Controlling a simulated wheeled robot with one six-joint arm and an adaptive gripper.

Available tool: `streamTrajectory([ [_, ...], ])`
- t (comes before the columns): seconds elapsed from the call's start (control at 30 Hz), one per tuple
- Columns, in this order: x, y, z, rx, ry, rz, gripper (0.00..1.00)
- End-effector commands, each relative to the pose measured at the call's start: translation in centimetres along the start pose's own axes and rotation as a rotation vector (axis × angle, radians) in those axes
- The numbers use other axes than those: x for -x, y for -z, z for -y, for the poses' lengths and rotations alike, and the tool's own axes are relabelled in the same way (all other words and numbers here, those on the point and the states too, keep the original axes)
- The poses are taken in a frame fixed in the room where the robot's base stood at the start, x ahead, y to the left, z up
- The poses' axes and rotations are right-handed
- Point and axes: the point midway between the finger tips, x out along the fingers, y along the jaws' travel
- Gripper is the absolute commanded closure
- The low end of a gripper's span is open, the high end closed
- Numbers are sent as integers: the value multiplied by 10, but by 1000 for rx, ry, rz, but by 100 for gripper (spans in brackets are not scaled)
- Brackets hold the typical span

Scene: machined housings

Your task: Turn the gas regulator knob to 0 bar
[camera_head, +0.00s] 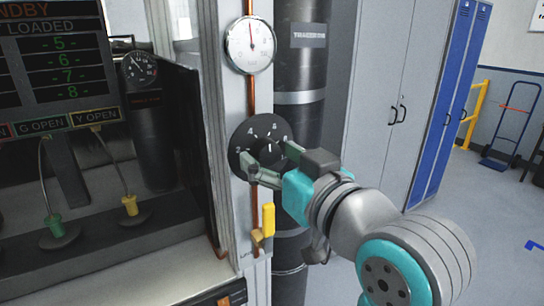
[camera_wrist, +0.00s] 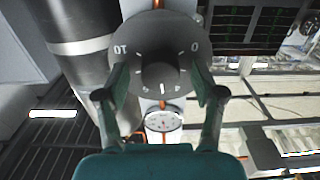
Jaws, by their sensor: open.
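The regulator's dark round dial (camera_head: 243,131) is mounted on the pale upright post, with white numbers around it. Its black central knob (camera_wrist: 160,74) shows in the wrist view, where the picture is upside down and 10 and 0 can be read on the dial. A white mark on the knob points towards the middle of the scale. My gripper (camera_wrist: 160,82) is open, with one green finger on each side of the knob. I cannot tell whether the fingers touch it. In the head view my gripper (camera_head: 271,158) partly hides the dial's lower part.
A round white gauge (camera_head: 249,45) sits above the dial, its needle near the top. A yellow valve handle (camera_head: 268,219) is below. A dark cylinder (camera_head: 305,70) stands close behind the post. Grey and blue lockers (camera_head: 453,100) stand at the right.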

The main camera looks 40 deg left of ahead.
Motion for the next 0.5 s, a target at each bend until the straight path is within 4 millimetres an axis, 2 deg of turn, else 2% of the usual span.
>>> streamTrajectory([
  [0.33, -5, 0, 0, 0, 0, 0, 32],
  [0.37, -5, 0, 0, 0, 0, 0, 34],
  [0.5, -5, 0, 0, 0, 0, 0, 69],
])
